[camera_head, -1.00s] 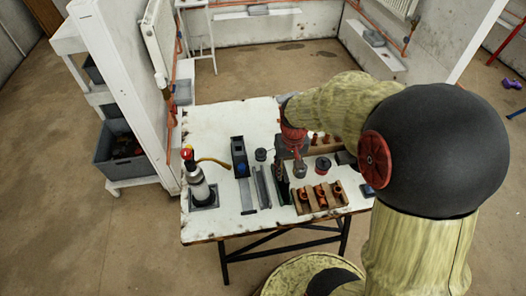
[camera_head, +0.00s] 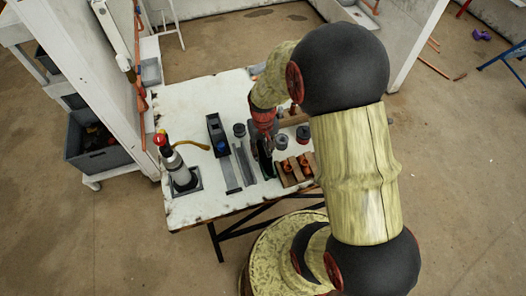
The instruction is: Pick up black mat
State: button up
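A dark, flat square that looks like the black mat (camera_head: 195,183) lies at the front left of the white worktable (camera_head: 200,92). A blowtorch (camera_head: 175,163) with a grey canister and red top stands upright on it and covers its middle. My gripper (camera_head: 264,166) points down over the middle of the table, well to the right of the mat. It is dark and small against a dark item there, so I cannot tell whether its fingers are open or shut.
A wooden holder with copper fittings (camera_head: 296,170) is right of the gripper. A white partition post (camera_head: 100,75) stands close left of the table.

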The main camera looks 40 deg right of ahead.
jog(key=shift+f, duration=0.15)
jog(key=shift+c, duration=1.2)
grip_shut()
